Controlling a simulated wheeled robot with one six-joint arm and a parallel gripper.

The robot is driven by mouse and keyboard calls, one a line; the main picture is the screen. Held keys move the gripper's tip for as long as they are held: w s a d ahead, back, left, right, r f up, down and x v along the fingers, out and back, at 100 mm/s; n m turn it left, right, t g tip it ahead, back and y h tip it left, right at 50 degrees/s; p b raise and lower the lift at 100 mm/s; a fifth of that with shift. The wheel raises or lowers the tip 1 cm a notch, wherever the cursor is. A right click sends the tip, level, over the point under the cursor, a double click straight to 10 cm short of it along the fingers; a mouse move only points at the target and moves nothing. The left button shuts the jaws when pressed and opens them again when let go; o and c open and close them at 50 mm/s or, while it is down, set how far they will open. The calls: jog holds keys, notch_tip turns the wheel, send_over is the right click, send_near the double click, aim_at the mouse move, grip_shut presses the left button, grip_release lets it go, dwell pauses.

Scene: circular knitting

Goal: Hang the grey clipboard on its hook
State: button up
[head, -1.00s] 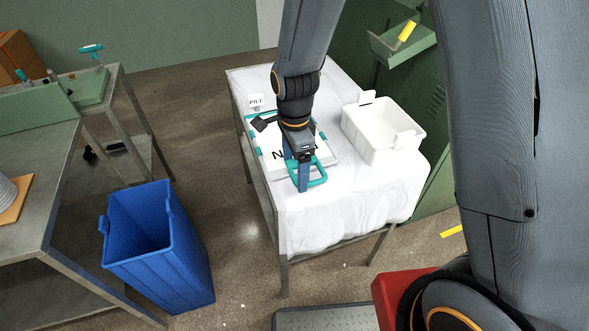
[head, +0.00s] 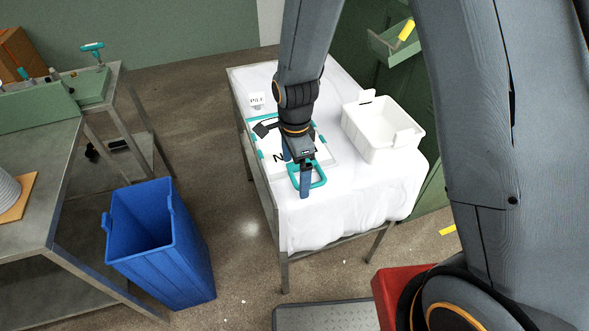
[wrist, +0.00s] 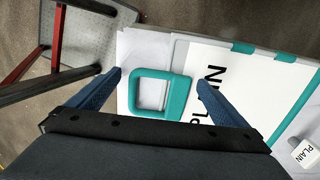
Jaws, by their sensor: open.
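A white board with teal edging and a teal loop handle (head: 323,182) lies flat on the white-covered table. I see no plainly grey clipboard; this board bears black lettering, partly hidden under my arm. In the wrist view the loop handle (wrist: 187,95) shows between my two blue fingers, with the white board face (wrist: 235,75) to its right. My gripper (head: 299,170) is open above the handle, one finger on each side of it in the wrist view. I cannot tell how far the fingertips are above it. No hook for it is clearly visible.
A white bin (head: 380,130) stands on the table (head: 350,215), right of the board. A small lettered tag (head: 257,100) stands at the board's far left. A blue bin (head: 160,245) stands on the floor, left of the table. A grey workbench (head: 45,150) is at far left.

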jog(key=shift+b, duration=0.3)
jog(key=shift+w+r, duration=0.1)
jog(key=shift+r, duration=0.05)
notch_tip(320, 180, up, 8)
jog(key=b, duration=0.2)
jog(key=shift+a+f, duration=0.15)
jog(key=shift+f, duration=0.1)
jog(key=s+d+r+n, duration=0.2)
jog(key=s+d+n, duration=0.2)
jog(key=d+n, duration=0.3)
jog(key=s+d+r+n+t, duration=0.1)
jog(key=s+d+r+n, duration=0.1)
jog(key=s+d+n, duration=0.3)
jog(key=d+n, duration=0.2)
jog(key=d, duration=0.2)
jog(key=shift+s+d+n, duration=0.15)
jog(key=shift+s+n, duration=0.05)
jog(key=shift+n, duration=0.2)
jog(key=shift+c, duration=0.3)
